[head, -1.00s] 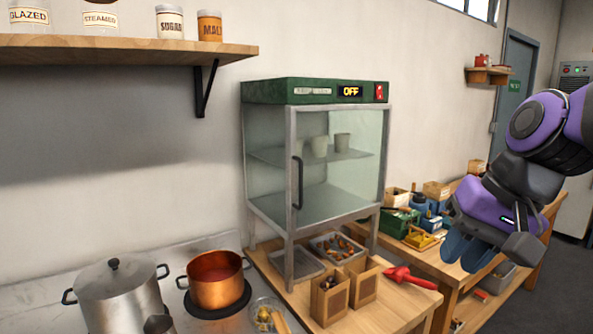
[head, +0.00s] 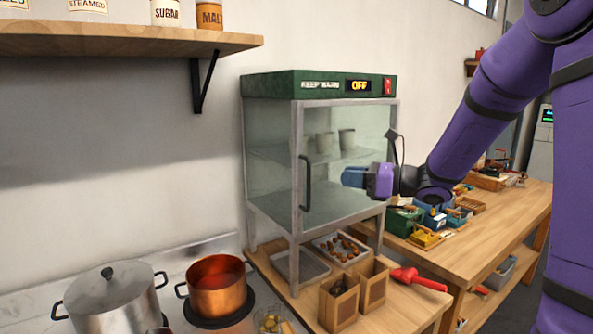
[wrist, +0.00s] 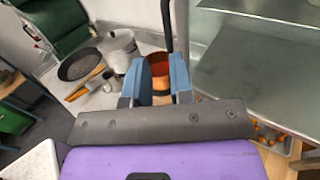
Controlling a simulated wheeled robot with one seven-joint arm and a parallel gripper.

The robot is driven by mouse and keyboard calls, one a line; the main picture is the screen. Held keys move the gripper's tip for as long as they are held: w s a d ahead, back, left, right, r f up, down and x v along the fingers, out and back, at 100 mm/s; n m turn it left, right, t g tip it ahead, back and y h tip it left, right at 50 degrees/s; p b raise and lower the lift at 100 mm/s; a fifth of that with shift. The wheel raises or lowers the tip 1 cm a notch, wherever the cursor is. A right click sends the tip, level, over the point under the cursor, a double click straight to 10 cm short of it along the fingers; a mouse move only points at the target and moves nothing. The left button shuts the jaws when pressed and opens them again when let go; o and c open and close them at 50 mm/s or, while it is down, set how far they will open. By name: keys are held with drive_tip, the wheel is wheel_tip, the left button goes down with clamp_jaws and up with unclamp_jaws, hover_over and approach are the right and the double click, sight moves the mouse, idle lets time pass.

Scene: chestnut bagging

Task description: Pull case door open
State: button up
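The warming case (head: 320,150) has a green top with an "OFF" display, a metal frame and glass panels. Its door (head: 345,180) looks shut, with a dark vertical handle (head: 305,182) at the door's left edge. Pale cups stand on the shelf inside. My gripper (head: 353,177) is in front of the glass, to the right of the handle and apart from it in the head view. In the wrist view its two blue fingers (wrist: 158,80) are spread with a gap between them. The dark handle (wrist: 167,25) shows ahead of them, near the gap.
Below the case are a tray of chestnuts (head: 341,247), two paper bags (head: 338,300) and a red tool (head: 417,279) on the wooden table. A copper pot (head: 217,287) and a lidded steel pot (head: 115,298) stand at left. A second table (head: 490,235) is behind my arm.

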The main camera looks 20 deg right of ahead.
drive_tip(key=x, duration=1.1)
drive_tip(key=shift+w+d+r, duration=0.1)
drive_tip(key=shift+w+d, duration=0.25)
drive_tip(key=shift+c, duration=0.3)
clamp_jaws()
